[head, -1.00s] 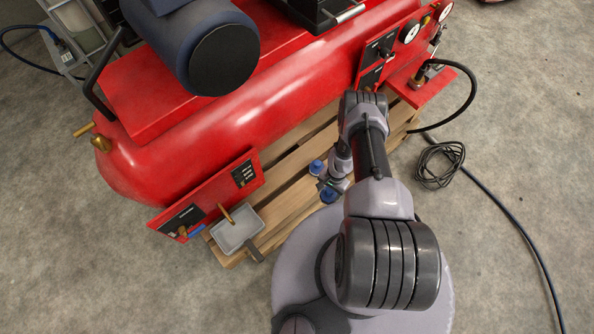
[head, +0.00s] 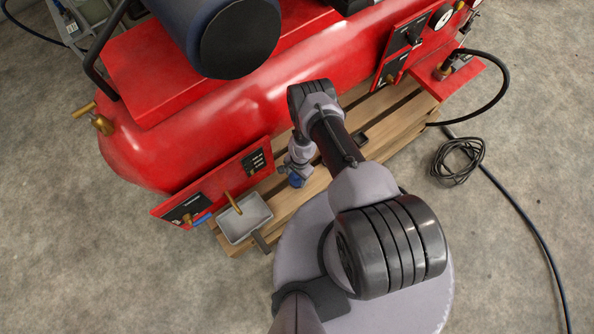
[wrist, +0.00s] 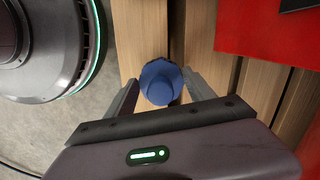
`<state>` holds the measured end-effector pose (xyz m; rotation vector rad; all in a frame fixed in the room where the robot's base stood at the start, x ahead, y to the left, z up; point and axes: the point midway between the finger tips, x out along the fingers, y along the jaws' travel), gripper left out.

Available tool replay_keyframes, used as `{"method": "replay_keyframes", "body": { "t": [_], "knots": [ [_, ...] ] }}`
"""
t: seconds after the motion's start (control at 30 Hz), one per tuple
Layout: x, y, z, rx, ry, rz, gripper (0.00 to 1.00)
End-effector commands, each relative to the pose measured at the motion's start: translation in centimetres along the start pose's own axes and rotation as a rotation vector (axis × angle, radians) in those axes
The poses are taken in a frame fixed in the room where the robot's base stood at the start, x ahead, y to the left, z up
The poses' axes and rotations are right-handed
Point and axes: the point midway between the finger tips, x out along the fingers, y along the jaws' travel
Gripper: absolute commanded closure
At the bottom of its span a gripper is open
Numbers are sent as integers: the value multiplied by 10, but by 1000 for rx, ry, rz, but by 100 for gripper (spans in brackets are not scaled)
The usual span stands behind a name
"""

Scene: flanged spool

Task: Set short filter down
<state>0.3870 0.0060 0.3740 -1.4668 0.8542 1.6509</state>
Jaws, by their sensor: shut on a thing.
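The short filter is a blue round piece with a wider rim (wrist: 160,84), seen from above between my fingers in the wrist view. In the head view a blue part of it (head: 296,182) shows below my wrist. My gripper (head: 298,168) is shut on it, over the wooden pallet (head: 390,122) in front of the red tank. Pallet boards (wrist: 205,45) lie under and beside the filter in the wrist view. I cannot tell whether the filter's underside touches the boards.
The red compressor tank (head: 265,100) stands behind my gripper, with a red panel (wrist: 270,35) close at the right in the wrist view. A grey tray (head: 243,218) sits at the pallet's left end. A coiled black cable (head: 457,160) lies on the floor at right. Gaps run between the boards.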

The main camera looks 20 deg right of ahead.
Motion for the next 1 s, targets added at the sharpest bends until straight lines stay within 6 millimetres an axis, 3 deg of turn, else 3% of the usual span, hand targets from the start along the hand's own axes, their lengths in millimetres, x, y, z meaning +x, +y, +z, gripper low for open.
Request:
{"method": "replay_keyframes", "body": {
  "t": [0.03, 0.1, 0.13, 0.17, 0.43, 0.47, 0.57, 0.87, 1.0],
  "knots": [
    [22, 1, -2, 0, -1, 2, 78],
    [29, 2, -3, 1, -1, 2, 78],
    [28, 1, -3, 1, -1, 1, 78],
    [26, 1, -3, 1, -1, 1, 84],
    [28, 1, -4, 0, -1, 1, 84],
    [28, 2, -4, 0, -1, 1, 36],
    [27, 2, -4, 1, -1, 1, 16],
    [26, 2, -3, 0, -1, 1, 15],
    [0, 1, -3, 1, -1, 1, 15]
  ]
}}
